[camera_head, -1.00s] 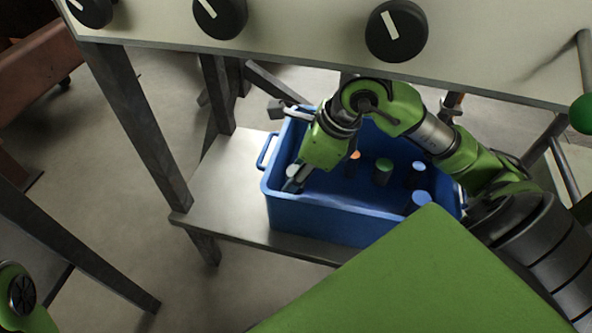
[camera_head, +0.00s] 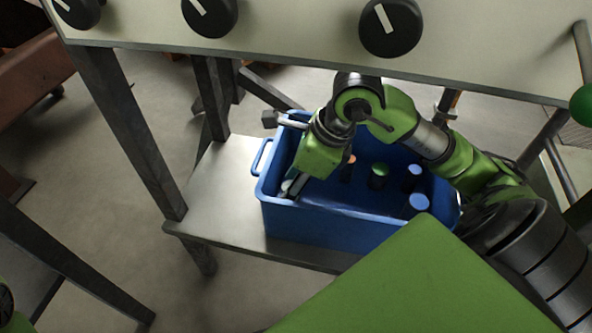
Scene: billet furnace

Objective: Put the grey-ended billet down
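A blue crate (camera_head: 325,226) stands on a metal shelf. My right gripper (camera_head: 296,187) reaches down into the crate's left end, its fingers partly hidden by its own green wrist. The grey-ended billet (camera_head: 286,186) shows as a small pale end beside the visible finger, close to the crate's left wall. Most of its body is hidden, so I cannot tell whether it rests on the crate floor. How far the fingers are apart is hidden too. My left gripper is out of view.
The crate also holds an orange-ended billet (camera_head: 350,160), a green-ended billet (camera_head: 379,169) and two blue-ended billets (camera_head: 415,171) (camera_head: 418,202). Bare shelf (camera_head: 213,205) lies left of the crate. A panel with black knobs (camera_head: 391,27) overhangs the back.

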